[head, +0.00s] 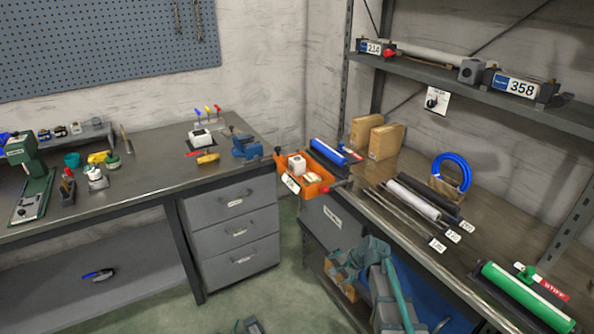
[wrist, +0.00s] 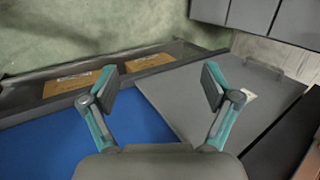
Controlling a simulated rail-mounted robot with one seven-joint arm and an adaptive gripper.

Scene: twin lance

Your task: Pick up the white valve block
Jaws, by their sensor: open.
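A small white block (head: 297,165) with a rounded top sits in the orange bin (head: 311,190) at the near left end of the right bench. Another white block (head: 200,136) with a dark top stands on the left bench. I cannot tell for sure which is the valve block. Neither shows in the wrist view. My gripper (wrist: 158,82) is open and empty in the wrist view, its two teal-sided fingers wide apart. My teal and grey arm shows low in the head view, beside the right bench and well below the bin.
The wrist view shows a blue surface (wrist: 95,143), a grey panel (wrist: 190,100) and brown boxes (wrist: 75,84). Blue rolls (head: 330,151) lie beside the bin. Rods (head: 405,213) cover the right bench's middle. A blue vise (head: 246,147) stands at the left bench's corner.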

